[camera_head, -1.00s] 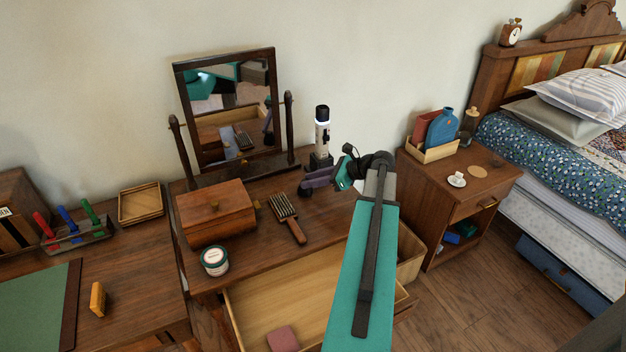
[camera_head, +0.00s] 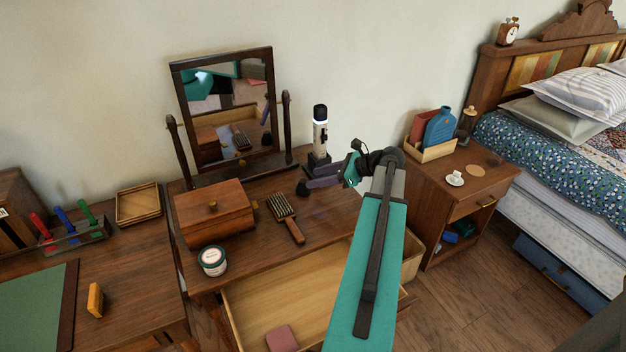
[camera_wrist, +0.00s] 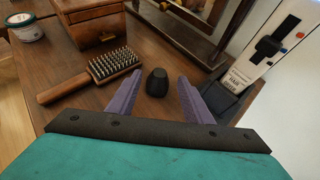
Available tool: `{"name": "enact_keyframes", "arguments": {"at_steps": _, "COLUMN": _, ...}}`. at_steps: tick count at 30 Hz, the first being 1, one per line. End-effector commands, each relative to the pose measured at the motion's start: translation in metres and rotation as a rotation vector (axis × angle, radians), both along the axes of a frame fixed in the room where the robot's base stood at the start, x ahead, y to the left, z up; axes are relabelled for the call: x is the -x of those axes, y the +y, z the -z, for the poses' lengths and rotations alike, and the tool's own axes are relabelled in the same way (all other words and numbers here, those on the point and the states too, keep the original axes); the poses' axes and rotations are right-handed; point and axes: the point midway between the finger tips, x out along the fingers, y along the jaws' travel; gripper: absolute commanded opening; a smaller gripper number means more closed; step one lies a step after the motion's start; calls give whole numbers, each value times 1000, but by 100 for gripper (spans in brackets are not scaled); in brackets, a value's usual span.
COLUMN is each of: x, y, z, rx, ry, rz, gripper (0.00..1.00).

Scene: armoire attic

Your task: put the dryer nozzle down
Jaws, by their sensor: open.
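The dryer nozzle (camera_wrist: 157,82) is a small black rounded piece on the dresser top. In the wrist view it stands just ahead of my gripper (camera_wrist: 166,88), between the lines of its two purple fingers, with gaps on both sides. My gripper is open and does not visibly touch it. In the head view the nozzle (camera_head: 303,188) shows as a dark shape at the fingertips of my gripper (camera_head: 318,178), in front of the white and black dryer unit (camera_head: 320,140).
A hairbrush (camera_head: 284,216) lies left of the nozzle, with a wooden box (camera_head: 214,212) and a white jar (camera_head: 212,261) farther left. The mirror (camera_head: 228,115) stands behind. The open drawer (camera_head: 262,312) below holds a pink item. A nightstand (camera_head: 447,190) is to the right.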

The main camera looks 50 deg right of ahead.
Motion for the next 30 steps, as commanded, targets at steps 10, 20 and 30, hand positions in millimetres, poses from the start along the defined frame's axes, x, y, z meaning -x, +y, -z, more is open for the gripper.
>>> {"name": "enact_keyframes", "arguments": {"at_steps": 10, "x": 46, "y": -20, "z": -27, "rx": 0, "ry": 0, "rz": 2, "gripper": 46}}
{"name": "enact_keyframes", "arguments": {"at_steps": 20, "x": 69, "y": -29, "z": -40, "rx": 0, "ry": 0, "rz": 1, "gripper": 46}}
{"name": "enact_keyframes", "arguments": {"at_steps": 30, "x": 70, "y": -30, "z": -41, "rx": 0, "ry": 0, "rz": 1, "gripper": 46}}
